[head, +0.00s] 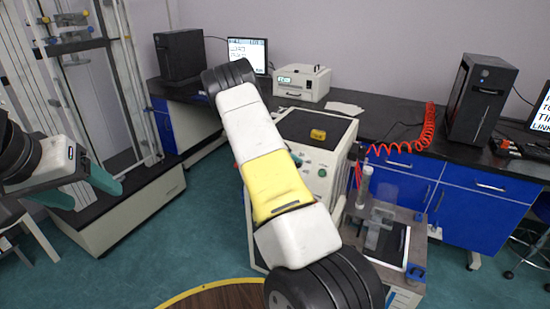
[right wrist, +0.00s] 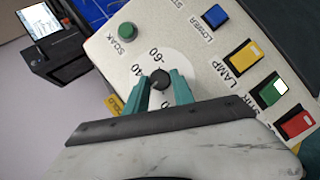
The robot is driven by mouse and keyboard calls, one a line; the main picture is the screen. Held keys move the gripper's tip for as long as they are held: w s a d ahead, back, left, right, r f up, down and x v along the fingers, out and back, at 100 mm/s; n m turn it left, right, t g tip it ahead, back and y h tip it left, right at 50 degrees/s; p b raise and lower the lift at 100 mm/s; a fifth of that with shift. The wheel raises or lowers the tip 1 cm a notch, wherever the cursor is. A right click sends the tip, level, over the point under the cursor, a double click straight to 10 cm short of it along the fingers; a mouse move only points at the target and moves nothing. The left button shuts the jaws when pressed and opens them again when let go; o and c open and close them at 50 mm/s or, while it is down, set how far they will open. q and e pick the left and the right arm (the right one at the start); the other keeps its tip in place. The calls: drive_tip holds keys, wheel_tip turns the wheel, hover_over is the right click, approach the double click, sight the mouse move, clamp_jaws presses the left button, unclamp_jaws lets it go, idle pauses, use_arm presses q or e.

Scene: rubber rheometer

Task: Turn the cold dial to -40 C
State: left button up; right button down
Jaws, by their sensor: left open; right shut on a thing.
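The cold dial is a dark round knob (right wrist: 160,77) on a white scale disc (right wrist: 185,66) in the right wrist view. Numbers read -60 above the knob, a partly hidden 40 at its left and a partly covered 0 below. My right gripper (right wrist: 162,87) has its teal fingers on both sides of the knob and is shut on it. I cannot make out where the knob's pointer stands. In the head view my right arm hides most of that gripper and the dial. My left gripper (head: 90,190) is open and empty at the left, far from the dial.
Around the dial are a green SOAK button (right wrist: 126,31), blue LOWER button (right wrist: 215,18), yellow LAMP button (right wrist: 244,57), green-and-white button (right wrist: 274,88) and red button (right wrist: 297,124). A press-like fixture (head: 378,228) stands right of my right arm. A coiled red hose (head: 432,125) hangs behind.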

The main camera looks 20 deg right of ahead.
drive_tip(key=m+y, duration=0.1)
drive_tip(key=m, duration=0.1)
drive_tip(key=m+t+y, duration=0.1)
drive_tip(key=m, duration=0.2)
drive_tip(key=shift+s+d+r+y, duration=0.1)
drive_tip(key=shift+d+r+y, duration=0.1)
drive_tip(key=shift+y, duration=0.2)
drive_tip(key=m+t+y, duration=0.1)
drive_tip(key=m, duration=0.1)
drive_tip(key=m+y, duration=0.1)
drive_tip(key=m, duration=0.1)
drive_tip(key=shift+s+d+t, duration=0.1)
drive_tip(key=shift+s+t, duration=0.1)
drive_tip(key=shift+t, duration=0.2)
drive_tip(key=shift+m, duration=0.4)
drive_tip(key=c, duration=1.1)
unclamp_jaws()
drive_tip(key=shift+v, duration=3.85)
drive_tip(key=shift+d+r, duration=0.1)
